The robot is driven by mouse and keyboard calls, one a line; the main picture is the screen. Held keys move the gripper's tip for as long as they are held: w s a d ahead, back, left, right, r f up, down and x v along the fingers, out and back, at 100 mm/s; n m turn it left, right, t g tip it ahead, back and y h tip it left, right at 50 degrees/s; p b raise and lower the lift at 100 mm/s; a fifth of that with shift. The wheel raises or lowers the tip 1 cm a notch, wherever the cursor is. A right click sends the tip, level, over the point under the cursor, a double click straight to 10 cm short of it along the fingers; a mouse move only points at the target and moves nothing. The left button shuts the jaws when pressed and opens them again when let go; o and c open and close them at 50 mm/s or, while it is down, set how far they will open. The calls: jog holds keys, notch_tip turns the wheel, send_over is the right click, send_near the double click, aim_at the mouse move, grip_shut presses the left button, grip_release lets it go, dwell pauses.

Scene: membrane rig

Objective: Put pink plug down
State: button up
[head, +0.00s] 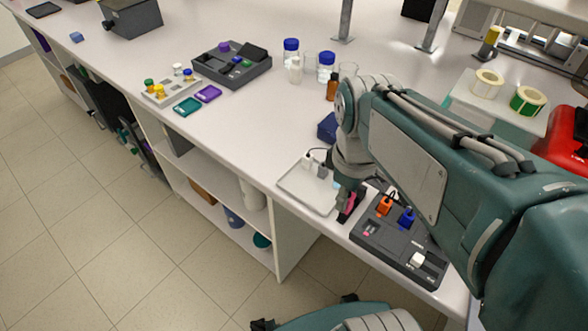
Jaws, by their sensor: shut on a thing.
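The pink plug (348,206) is held in my gripper (346,213), which is shut on it near the bench's front edge. The gripper is between a light grey tray (293,190) on its left and a dark socket panel (378,239) on its right. Orange (384,205), blue (406,216) and white (416,260) plugs stand on the panel. A small pink mark (369,231) shows on the panel's left part. I cannot tell whether the pink plug touches a surface. My arm hides part of the panel's far side.
White and grey plugs (310,163) lie on the light tray. A dark blue box (327,127), a brown bottle (332,90) and blue-capped bottles (326,67) stand behind. A dark device (231,65) is farther left. The bench (243,124) between is clear.

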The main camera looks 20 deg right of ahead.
jog(key=shift+w+d+f, duration=0.1)
jog(key=shift+w+f, duration=0.05)
jog(key=shift+w, duration=0.15)
jog(key=w+a+f, duration=0.2)
jog(key=w+f, duration=0.2)
jog(key=w, duration=0.4)
send_over(306, 192)
jog(key=f, duration=0.5)
jog(key=shift+s+d+f, duration=0.1)
jog(key=shift+d+f, duration=0.05)
jog(key=shift+d, duration=0.05)
jog(key=f, duration=0.3)
jog(key=shift+a+f, duration=0.2)
jog(key=shift+f, duration=0.05)
jog(key=o, duration=0.9)
jog(key=shift+d, duration=0.1)
jog(key=shift+c, duration=0.2)
